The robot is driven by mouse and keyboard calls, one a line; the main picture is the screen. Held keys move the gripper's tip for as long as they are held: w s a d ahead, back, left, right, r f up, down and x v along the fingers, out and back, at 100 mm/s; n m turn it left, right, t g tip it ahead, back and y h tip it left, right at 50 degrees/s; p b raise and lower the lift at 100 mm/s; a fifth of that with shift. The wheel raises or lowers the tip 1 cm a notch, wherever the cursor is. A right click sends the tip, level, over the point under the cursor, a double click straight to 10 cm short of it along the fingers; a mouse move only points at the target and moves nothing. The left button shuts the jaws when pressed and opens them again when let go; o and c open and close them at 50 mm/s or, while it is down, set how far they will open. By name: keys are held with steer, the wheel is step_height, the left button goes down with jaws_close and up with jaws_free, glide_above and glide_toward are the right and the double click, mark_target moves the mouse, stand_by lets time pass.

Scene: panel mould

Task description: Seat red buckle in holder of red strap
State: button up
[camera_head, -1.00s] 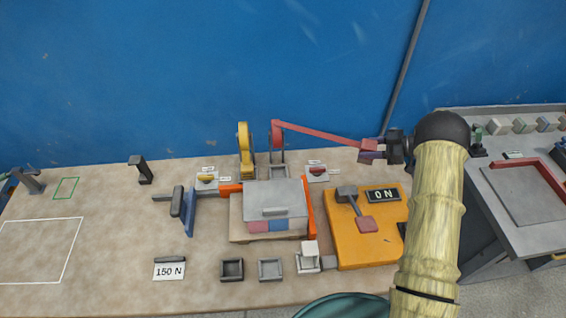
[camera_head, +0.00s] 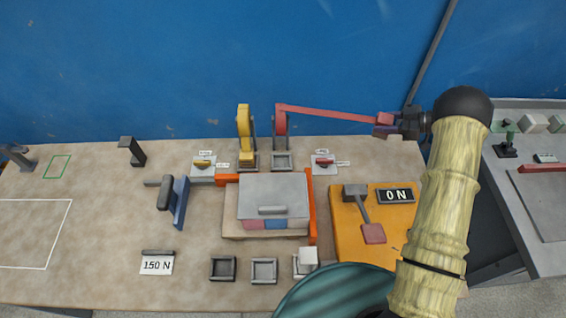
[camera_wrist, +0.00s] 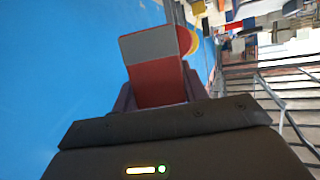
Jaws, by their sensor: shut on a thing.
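My gripper (camera_head: 388,124) is shut on the red buckle, high above the bench's back right. In the wrist view the red buckle (camera_wrist: 160,82) shows between the jaws (camera_wrist: 155,98), with a grey band near its upper end; its lower part is hidden by the gripper. The red strap (camera_head: 330,112) is stretched from the red reel (camera_head: 281,122) to my gripper, sloping slightly down to the right. The reel stands in a grey bracket (camera_head: 281,161) at the bench's back edge. I cannot tell which part is the strap's holder.
A yellow reel (camera_head: 244,120) stands left of the red one. A grey lidded mould (camera_head: 272,195) with orange bars sits in front. An orange board (camera_head: 350,235) with a "0 N" display (camera_head: 396,195) lies right. The bench's left (camera_head: 100,215) has free room.

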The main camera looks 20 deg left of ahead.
steer(key=f+b, duration=0.2)
steer(key=f, duration=0.2)
steer(key=f+b, duration=0.3)
steer(key=f, duration=0.2)
steer(key=f+b, duration=0.3)
steer(key=f, duration=0.1)
steer(key=shift+w+f, duration=0.15)
steer(key=shift+w, duration=0.25)
